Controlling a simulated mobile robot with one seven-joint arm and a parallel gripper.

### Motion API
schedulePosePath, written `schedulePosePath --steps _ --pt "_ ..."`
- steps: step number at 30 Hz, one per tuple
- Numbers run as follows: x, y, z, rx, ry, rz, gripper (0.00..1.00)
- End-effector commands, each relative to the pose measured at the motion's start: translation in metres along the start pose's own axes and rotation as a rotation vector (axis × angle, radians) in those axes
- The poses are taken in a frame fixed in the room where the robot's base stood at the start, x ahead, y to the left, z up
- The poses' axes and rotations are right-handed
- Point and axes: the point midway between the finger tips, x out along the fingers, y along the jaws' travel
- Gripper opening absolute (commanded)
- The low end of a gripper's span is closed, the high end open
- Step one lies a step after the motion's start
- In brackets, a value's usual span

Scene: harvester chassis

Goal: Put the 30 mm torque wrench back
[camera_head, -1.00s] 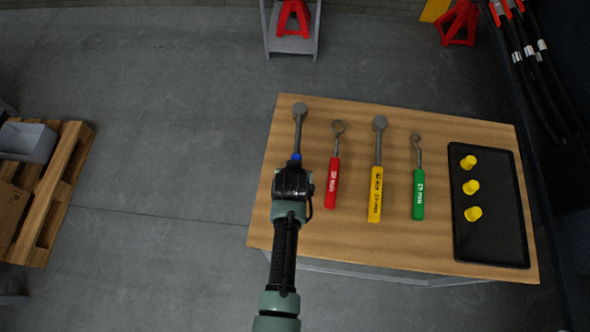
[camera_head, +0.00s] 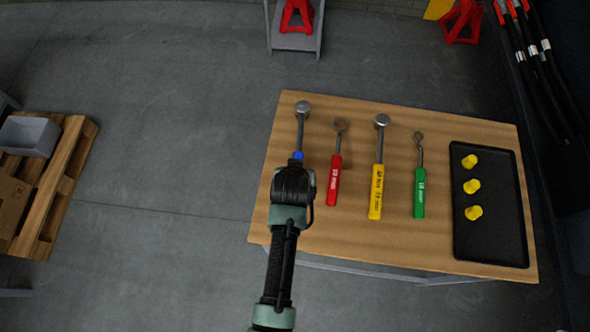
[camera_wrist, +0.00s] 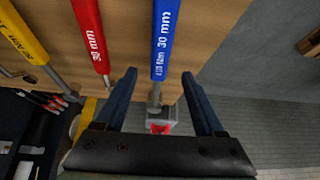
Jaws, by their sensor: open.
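The blue 30 mm torque wrench (camera_head: 300,128) lies at the left of the wooden table, head toward the far edge. My gripper (camera_head: 293,183) is over it and hides most of its blue handle in the head view. In the wrist view the blue handle (camera_wrist: 163,42), marked 30 mm, runs between the two spread fingers of my gripper (camera_wrist: 159,74). The fingers are open and appear apart from the wrench on both sides. I cannot tell the height of the fingertips over the table.
A red wrench (camera_head: 333,182), a yellow wrench (camera_head: 376,190) and a green wrench (camera_head: 419,195) lie to the right on the table (camera_head: 350,240). A black tray (camera_head: 493,240) holds three yellow pieces (camera_head: 472,186). A pallet (camera_head: 55,190) stands on the floor at left.

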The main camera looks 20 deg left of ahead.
Motion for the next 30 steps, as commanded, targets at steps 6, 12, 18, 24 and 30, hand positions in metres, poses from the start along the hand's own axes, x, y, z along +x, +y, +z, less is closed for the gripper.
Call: schedulePosePath --steps 6,12,18,24,30 --pt "-0.039 0.001 0.0 0.001 0.003 0.001 0.71" --pt "-0.069 0.0 -0.001 0.001 0.003 0.001 0.71" --pt "-0.085 0.001 -0.001 0.0 0.002 0.001 0.71" --pt "-0.087 0.001 -0.001 0.0 0.002 0.001 0.71" --pt "-0.087 0.001 -0.001 0.0 0.002 0.001 0.71"
